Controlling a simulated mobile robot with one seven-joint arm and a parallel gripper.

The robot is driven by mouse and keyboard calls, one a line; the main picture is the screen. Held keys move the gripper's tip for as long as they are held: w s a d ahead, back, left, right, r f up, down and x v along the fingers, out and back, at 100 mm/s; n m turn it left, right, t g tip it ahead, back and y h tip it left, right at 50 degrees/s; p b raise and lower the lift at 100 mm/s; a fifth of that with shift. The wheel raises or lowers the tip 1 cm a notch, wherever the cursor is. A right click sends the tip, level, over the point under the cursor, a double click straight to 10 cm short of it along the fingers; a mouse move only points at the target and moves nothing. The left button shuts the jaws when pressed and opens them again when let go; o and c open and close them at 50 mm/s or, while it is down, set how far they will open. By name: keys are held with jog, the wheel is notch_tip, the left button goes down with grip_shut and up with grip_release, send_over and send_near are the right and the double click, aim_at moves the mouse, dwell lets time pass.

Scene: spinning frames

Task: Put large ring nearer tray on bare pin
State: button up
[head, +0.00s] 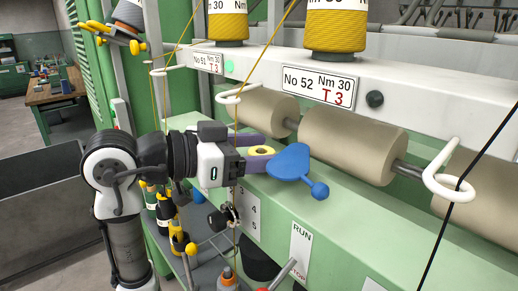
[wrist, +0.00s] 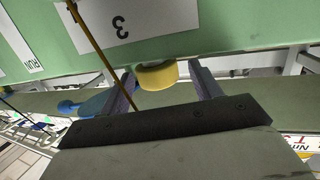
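My gripper (head: 262,152) reaches in from the left in front of the pale green machine rail, with two purple fingers. In the wrist view, the yellow piece (wrist: 157,75) shows between the spread fingers (wrist: 165,88), with a visible gap on the right side and a narrower one on the left. The fingers look open around it, not closed on it. I cannot make out a bare pin with certainty. A grey tray-like shelf (head: 212,268) lies below, partly hidden by my arm.
A blue paddle with a ball end (head: 290,160) juts out just right of my fingertips. Beige rollers (head: 353,147) and white loop guides (head: 447,180) line the machine. Taut yarns run down close to my gripper. Yellow-and-black bottles (head: 165,212) stand below.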

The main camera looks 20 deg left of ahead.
jog(key=b+v, duration=0.4)
jog(key=v, duration=0.9)
jog(key=shift+s+a, duration=0.3)
